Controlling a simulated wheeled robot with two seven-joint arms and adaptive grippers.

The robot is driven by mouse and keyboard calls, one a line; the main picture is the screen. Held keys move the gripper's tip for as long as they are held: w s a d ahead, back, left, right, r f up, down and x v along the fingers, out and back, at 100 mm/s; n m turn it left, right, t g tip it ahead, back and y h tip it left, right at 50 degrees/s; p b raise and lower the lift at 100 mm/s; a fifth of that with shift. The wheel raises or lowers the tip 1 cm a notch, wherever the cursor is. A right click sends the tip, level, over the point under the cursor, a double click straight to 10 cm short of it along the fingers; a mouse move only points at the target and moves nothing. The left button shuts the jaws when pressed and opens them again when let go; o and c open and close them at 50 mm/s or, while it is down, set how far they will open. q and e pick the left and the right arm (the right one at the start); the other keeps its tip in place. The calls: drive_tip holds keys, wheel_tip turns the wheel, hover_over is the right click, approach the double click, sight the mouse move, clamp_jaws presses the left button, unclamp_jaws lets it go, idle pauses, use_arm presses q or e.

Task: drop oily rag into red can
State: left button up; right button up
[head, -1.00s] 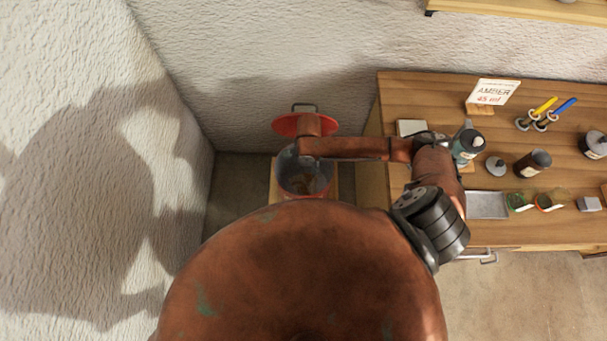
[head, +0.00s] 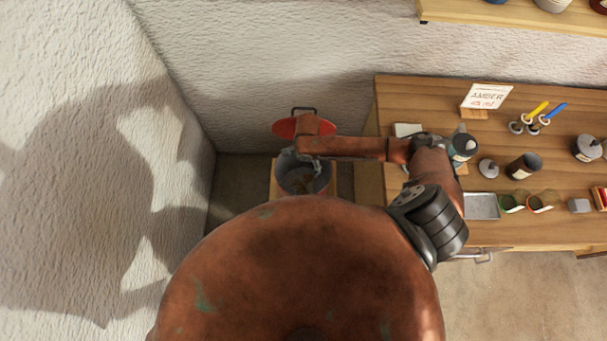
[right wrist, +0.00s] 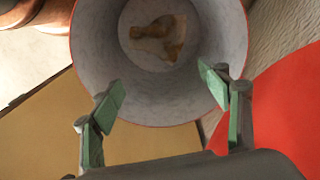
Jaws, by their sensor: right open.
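The rag shows dimly in the head view (head: 304,184). My right gripper (head: 301,160) is above the can's mouth. Its green-padded fingers (right wrist: 160,88) are spread with nothing between them. My left gripper is out of view.
A wooden bench (head: 400,86) stands to the right, with an AMBER sign (head: 486,97), bottles, a metal tray (head: 482,206) and several small items. The can sits on a wooden base (head: 275,187). Textured walls are close behind and on the left.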

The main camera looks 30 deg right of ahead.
wheel_tip(320, 180, up, 3)
drive_tip(key=p, duration=0.2)
drive_tip(key=shift+f+p, duration=0.15)
drive_tip(key=shift+p, duration=0.25)
wheel_tip(320, 180, up, 12)
idle(0.4)
idle(0.4)
